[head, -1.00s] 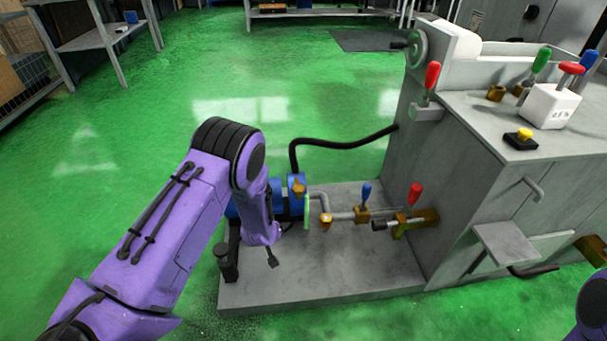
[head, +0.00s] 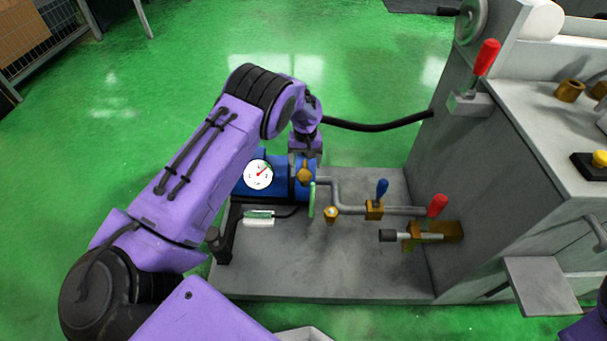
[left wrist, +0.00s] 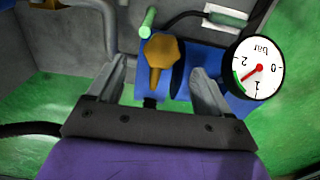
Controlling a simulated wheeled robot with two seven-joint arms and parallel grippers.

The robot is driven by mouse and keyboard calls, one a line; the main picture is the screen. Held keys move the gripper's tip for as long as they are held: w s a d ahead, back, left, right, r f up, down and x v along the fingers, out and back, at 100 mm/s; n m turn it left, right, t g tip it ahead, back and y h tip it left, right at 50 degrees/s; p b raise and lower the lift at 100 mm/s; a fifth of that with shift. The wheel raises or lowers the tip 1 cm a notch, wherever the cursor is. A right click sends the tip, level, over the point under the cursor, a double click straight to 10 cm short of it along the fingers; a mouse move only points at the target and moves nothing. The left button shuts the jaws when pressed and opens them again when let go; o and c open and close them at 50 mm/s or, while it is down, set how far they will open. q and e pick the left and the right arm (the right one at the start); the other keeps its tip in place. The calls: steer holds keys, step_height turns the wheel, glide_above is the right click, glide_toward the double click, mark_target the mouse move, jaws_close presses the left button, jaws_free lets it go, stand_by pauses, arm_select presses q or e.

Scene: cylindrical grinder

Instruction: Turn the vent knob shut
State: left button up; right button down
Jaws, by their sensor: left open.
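A brass knob (head: 304,175), which looks like the vent knob, sits on the blue pump body (head: 281,180). In the left wrist view the brass knob (left wrist: 160,50) has a wide head and a narrower end. My left gripper (head: 304,156) is over the knob. The left wrist view shows the gripper (left wrist: 159,70) open, with one finger on each side of the knob and gaps between. A round white gauge (head: 258,173) with a red needle stands beside the knob; it also shows in the left wrist view (left wrist: 259,68). My right gripper is out of view.
A green handle (head: 312,199) is close to the knob. A grey pipe carries a blue-handled valve (head: 381,190) and a red-handled one (head: 437,205). A black hose (head: 378,126) runs to the grinder body (head: 470,180). The front of the base plate (head: 320,275) is clear.

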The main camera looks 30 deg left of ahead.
mark_target(304, 174)
arm_select(q)
step_height(304, 174, down, 7)
steer(key=shift+s+a+f+b, duration=0.1)
steer(key=shift+b, duration=0.8)
